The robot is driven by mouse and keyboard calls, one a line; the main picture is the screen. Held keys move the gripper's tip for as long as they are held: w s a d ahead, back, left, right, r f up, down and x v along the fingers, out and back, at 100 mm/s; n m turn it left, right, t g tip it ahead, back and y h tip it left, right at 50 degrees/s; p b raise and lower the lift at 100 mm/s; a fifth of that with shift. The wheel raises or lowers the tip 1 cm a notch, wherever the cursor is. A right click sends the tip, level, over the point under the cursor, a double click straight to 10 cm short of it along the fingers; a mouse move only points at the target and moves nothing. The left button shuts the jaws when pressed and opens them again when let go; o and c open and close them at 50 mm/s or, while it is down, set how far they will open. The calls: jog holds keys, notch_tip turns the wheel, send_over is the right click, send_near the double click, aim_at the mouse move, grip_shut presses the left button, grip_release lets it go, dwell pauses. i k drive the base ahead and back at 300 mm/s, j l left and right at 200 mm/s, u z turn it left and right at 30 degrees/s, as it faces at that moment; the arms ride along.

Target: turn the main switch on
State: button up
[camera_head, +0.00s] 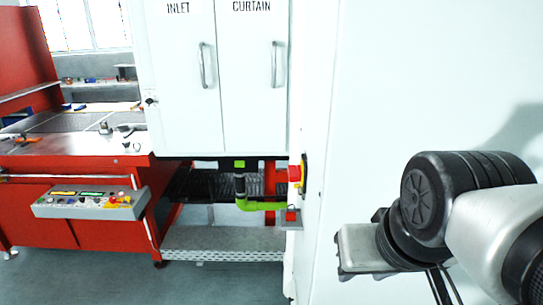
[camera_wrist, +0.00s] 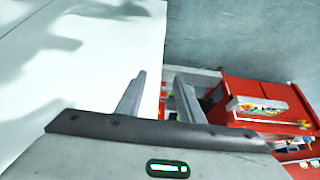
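A red switch knob with a yellow plate (camera_head: 296,173), which looks like the main switch, sticks out from the narrow side of the white cabinet in the head view. I cannot read its position. My gripper (camera_wrist: 160,82) shows in the wrist view with its two fingers apart and nothing held between them. In the head view, my gripper's grey body is right of and below the switch, clearly apart from it, and its fingers cannot be made out. I cannot clearly make out the switch in the wrist view.
The white cabinet (camera_head: 182,110) has two doors with handles. A large white panel (camera_head: 370,90) lies beside my arm. The red machine (camera_head: 100,215) carries a grey control box (camera_head: 92,202) at left. A green-yellow pipe (camera_head: 262,206) runs below the cabinet. Open floor lies at front left.

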aim_at(294, 172)
jog(key=j, duration=0.35)
jog(key=i+j+u, duration=0.5)
jog(key=j+u, duration=0.15)
jog(key=i+j+z, duration=0.35)
jog(key=z, duration=0.15)
